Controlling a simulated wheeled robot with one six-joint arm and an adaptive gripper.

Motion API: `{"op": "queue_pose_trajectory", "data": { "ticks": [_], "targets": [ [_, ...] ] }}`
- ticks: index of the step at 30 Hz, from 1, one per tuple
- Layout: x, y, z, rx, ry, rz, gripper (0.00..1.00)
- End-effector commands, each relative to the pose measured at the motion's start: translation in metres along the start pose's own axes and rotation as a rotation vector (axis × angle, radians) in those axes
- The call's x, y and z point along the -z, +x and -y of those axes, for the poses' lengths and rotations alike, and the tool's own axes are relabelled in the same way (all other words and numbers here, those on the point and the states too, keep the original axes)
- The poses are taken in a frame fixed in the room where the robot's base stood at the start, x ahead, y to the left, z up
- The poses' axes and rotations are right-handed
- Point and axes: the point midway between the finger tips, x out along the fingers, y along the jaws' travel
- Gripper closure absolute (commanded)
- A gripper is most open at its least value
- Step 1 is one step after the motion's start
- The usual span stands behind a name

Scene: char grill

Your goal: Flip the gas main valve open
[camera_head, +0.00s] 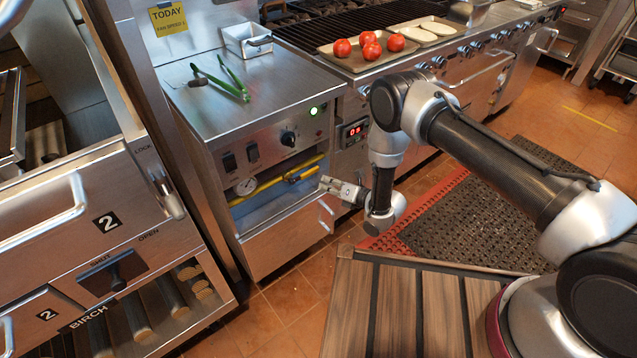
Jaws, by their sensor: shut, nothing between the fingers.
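A yellow gas pipe (267,185) runs across an open recess in the front of the steel cabinet. A round pressure gauge (246,187) is at the pipe's left end. I cannot tell whether the tips touch the handle.
The lower door (326,214) has a protruding handle. A steel tray (345,63) with tomatoes sits on the grill. Green-handled tongs (232,86) lie on the cabinet top.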

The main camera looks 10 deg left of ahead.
Motion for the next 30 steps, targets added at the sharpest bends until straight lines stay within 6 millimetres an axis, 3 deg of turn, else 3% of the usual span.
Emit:
{"op": "queue_pose_trajectory", "data": {
  "ticks": [6, 12, 30],
  "targets": [
    [0.002, -0.046, 0.002, 0.006, 0.003, -0.005, 1.0],
    [0.004, -0.069, 0.002, 0.006, 0.002, -0.009, 1.0],
    [0.005, -0.073, 0.001, 0.004, 0.002, -0.011, 1.0]
  ]
}}
